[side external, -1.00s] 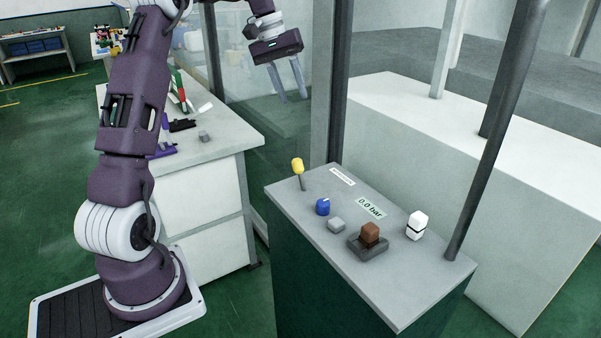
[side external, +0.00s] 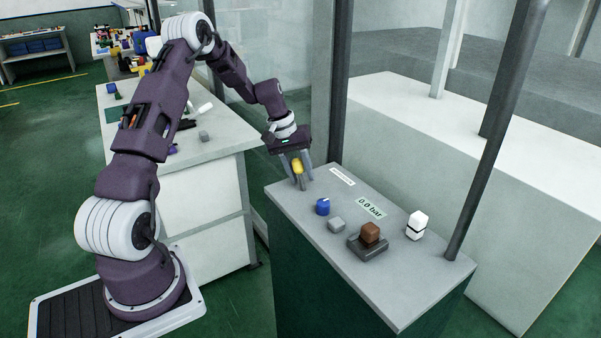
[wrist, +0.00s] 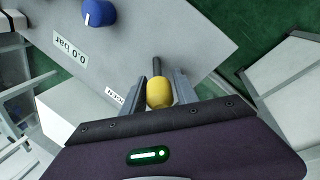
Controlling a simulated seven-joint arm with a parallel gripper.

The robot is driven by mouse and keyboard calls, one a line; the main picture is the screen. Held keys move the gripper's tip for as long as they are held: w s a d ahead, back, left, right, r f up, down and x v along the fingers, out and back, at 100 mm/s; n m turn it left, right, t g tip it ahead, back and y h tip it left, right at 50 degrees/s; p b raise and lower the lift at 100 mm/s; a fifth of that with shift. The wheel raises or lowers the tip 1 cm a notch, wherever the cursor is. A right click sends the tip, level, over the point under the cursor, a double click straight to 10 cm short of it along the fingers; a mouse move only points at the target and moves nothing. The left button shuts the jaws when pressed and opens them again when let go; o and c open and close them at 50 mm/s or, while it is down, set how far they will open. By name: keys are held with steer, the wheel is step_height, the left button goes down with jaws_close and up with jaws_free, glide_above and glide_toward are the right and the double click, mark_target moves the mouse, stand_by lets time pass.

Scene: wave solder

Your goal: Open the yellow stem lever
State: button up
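The yellow stem lever (side external: 297,166) stands near the back left corner of the grey console top, with a yellow knob on a thin grey stem. My gripper (side external: 301,180) is lowered over it, one finger on each side of the knob. In the wrist view the yellow knob (wrist: 159,92) sits between the two fingers (wrist: 158,90), with a narrow gap showing beside it. The fingers are apart and do not appear closed on the knob. The stem (wrist: 157,66) points away from the gripper.
A dark post (side external: 340,90) rises behind the lever.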

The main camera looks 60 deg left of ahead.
steer(key=shift+c, duration=0.2)
jaws_close()
steer(key=shift+r, duration=0.1)
stand_by(1.1)
